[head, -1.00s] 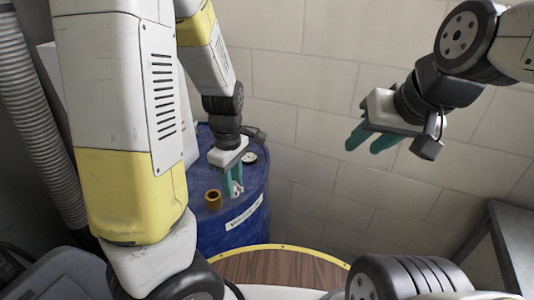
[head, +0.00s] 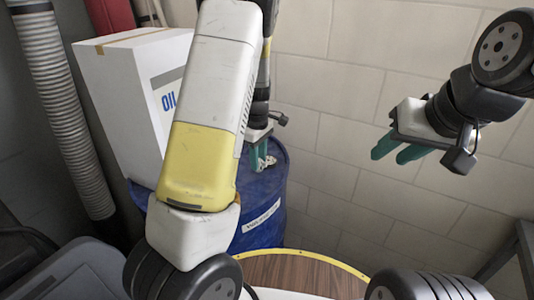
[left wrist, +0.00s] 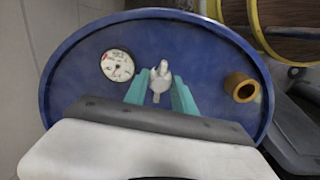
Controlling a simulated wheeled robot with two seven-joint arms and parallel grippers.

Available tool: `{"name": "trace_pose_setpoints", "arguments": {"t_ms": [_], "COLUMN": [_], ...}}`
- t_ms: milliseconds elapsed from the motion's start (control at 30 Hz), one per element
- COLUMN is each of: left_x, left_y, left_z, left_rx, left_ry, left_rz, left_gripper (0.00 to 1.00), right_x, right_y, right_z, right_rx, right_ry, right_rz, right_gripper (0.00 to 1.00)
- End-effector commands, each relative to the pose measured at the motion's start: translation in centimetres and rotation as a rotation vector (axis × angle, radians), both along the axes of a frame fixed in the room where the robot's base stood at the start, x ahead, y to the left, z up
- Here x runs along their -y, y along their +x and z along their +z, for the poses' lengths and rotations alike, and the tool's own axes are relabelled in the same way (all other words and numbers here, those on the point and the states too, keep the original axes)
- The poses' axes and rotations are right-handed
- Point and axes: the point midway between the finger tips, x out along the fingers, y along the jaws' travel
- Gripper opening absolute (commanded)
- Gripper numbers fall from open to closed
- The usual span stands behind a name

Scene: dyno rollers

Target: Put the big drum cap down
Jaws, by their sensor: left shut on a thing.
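The blue drum (head: 272,200) stands by the wall, partly hidden by my left arm. My left gripper (head: 262,162) is shut on a small pale grey cap with a stem, which I take as the big drum cap (left wrist: 160,82). The cap is between the teal fingers, over the drum top in the left wrist view. I cannot tell whether it touches the top. A round dial gauge (left wrist: 117,65) is left of the cap and a brass ring fitting (left wrist: 241,87) is right of it. My right gripper (head: 396,153) is open and empty, away from the drum.
A white box marked OIL (head: 125,95) stands left of the drum behind my left arm. A ribbed hose (head: 65,110) runs down the far left. A wooden round top with a yellow rim (head: 300,272) is in front. A grey bin (head: 75,272) is lower left.

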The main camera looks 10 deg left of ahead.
Motion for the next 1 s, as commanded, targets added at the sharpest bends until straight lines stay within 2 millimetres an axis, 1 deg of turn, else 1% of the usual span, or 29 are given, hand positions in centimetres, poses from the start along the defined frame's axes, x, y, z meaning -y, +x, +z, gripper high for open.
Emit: {"name": "trace_pose_setpoints", "arguments": {"t_ms": [33,133,467,500,567,600,900,1000], "left_x": [-0.1,-0.1,0.0,0.0,0.0,0.0,0.0,0.0], "left_y": [-0.1,0.0,0.0,0.0,0.0,0.0,0.0,0.0], "left_z": [-1.0,-2.0,-2.3,-2.4,-2.3,-2.3,-2.3,-1.8], "left_rx": [-0.005,-0.002,0.0,0.0,0.0,0.0,0.001,0.002], "left_ry": [0.002,0.001,0.001,0.001,0.001,0.001,0.001,0.0], "left_rz": [0.001,0.001,0.001,0.0,0.0,0.0,0.0,0.0], "left_gripper": [0.0,0.0,0.0,0.33,0.45,0.53,0.53,0.53], "right_x": [0.0,0.0,0.0,0.0,0.0,0.0,0.0,0.0], "right_y": [0.0,0.0,0.0,0.0,0.0,0.0,0.0,0.0], "right_z": [0.0,0.0,0.0,0.0,0.0,0.0,0.0,0.0], "right_rx": [0.0,0.0,0.0,0.0,0.0,0.0,0.0,0.0], "right_ry": [0.0,0.0,0.0,0.0,0.0,0.0,0.0,0.0], "right_rz": [0.0,0.0,0.0,0.0,0.0,0.0,0.0,0.0], "right_gripper": [0.36,0.36,0.36,0.36,0.36,0.36,0.36,0.36]}}
